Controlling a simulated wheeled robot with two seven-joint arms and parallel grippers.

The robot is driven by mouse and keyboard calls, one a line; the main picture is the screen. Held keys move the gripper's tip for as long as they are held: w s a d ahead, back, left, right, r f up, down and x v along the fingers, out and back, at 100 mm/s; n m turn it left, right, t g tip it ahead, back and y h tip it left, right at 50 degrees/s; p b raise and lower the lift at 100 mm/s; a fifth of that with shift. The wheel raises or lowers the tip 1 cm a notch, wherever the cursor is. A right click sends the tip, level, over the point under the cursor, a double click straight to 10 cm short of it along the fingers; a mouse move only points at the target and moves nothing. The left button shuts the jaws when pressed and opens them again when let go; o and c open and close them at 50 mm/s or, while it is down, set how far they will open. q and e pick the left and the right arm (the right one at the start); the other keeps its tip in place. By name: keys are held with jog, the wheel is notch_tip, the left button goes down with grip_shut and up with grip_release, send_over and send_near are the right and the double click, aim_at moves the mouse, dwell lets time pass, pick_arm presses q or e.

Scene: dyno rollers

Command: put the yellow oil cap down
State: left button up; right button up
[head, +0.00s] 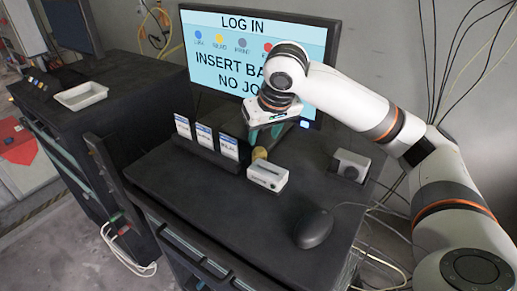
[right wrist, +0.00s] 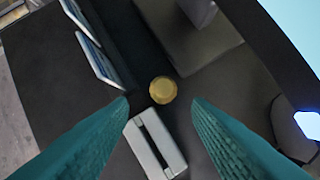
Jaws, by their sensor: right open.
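The yellow oil cap (head: 259,153) rests on the black desk top (head: 190,185), behind the white card reader (head: 268,176) and close to the right end of the card rack. In the right wrist view the cap (right wrist: 163,90) shows whole, as a round yellow disc just beyond and between my fingertips. My right gripper (head: 266,134) is above the cap, in front of the monitor. Its teal fingers (right wrist: 160,103) are spread apart with nothing between them. My left gripper is not in view.
A monitor (head: 235,48) stands behind. A rack with several cards (head: 204,136) is left of the cap. A black mouse (head: 314,228) and a small grey box (head: 349,166) are to the right. A white tray (head: 81,95) sits on the left cabinet. The desk's front is clear.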

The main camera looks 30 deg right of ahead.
aim_at(262, 152)
jog(key=x, duration=0.3)
jog(key=shift+d+f+p, duration=0.25)
jog(key=shift+p, duration=0.05)
jog(key=x, duration=0.1)
jog(key=p+x, duration=0.1)
jog(key=shift+s+f, duration=0.1)
jog(key=shift+f, duration=0.3)
jog(key=shift+p+x, duration=0.5)
jog(key=shift+x, duration=0.6)
jog(key=shift+s+f, duration=0.1)
jog(key=shift+f, duration=0.35)
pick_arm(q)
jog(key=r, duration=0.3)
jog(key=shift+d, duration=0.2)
pick_arm(e)
jog(key=c, duration=0.8)
